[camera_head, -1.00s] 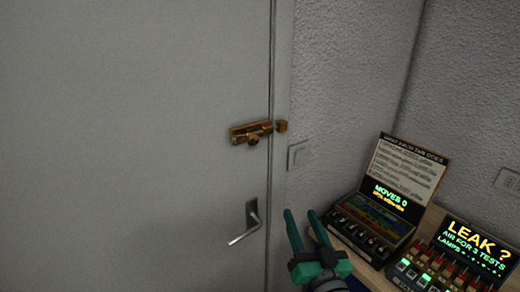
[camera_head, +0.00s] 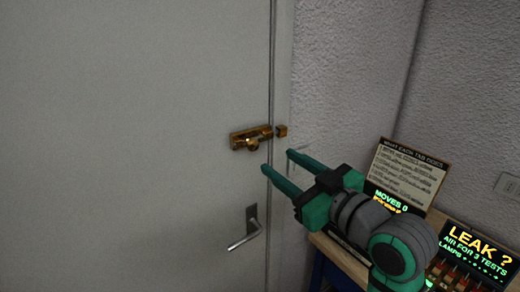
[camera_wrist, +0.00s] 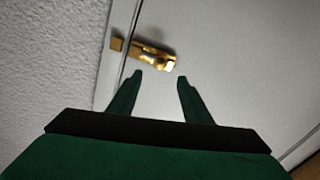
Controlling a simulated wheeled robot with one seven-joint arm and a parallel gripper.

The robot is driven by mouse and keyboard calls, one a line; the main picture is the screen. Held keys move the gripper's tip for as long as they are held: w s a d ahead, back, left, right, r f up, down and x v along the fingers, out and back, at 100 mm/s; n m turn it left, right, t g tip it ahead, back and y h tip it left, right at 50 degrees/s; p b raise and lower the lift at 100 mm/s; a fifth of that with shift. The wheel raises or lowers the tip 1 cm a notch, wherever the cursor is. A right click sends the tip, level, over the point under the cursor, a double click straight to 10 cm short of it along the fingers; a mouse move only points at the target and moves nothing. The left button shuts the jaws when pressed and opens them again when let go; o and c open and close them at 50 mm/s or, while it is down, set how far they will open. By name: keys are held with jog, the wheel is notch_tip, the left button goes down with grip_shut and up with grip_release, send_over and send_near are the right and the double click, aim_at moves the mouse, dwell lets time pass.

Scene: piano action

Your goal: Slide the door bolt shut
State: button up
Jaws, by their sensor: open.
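A brass door bolt (camera_head: 250,137) is mounted on the grey door (camera_head: 130,130) near its right edge. Its knob (camera_head: 253,145) hangs at the lower side of the plate. A small brass keeper (camera_head: 281,131) sits on the frame just to the right, and a narrow gap shows between bolt plate and keeper. My gripper (camera_head: 276,159) is open and empty, just below and right of the bolt, apart from it. In the wrist view the bolt (camera_wrist: 150,54) lies beyond my open fingertips (camera_wrist: 160,76), with the knob (camera_wrist: 168,66) toward the right finger.
A lever handle (camera_head: 246,232) sticks out of the door below the bolt. A light switch (camera_head: 298,152) is partly hidden behind my gripper. At right, a table holds a lit "MOVES 0" box (camera_head: 410,180) and a "LEAK ?" panel (camera_head: 475,245).

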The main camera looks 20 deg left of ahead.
aim_at(255, 146)
jog(key=x, duration=0.9)
jog(key=shift+w+a, duration=0.1)
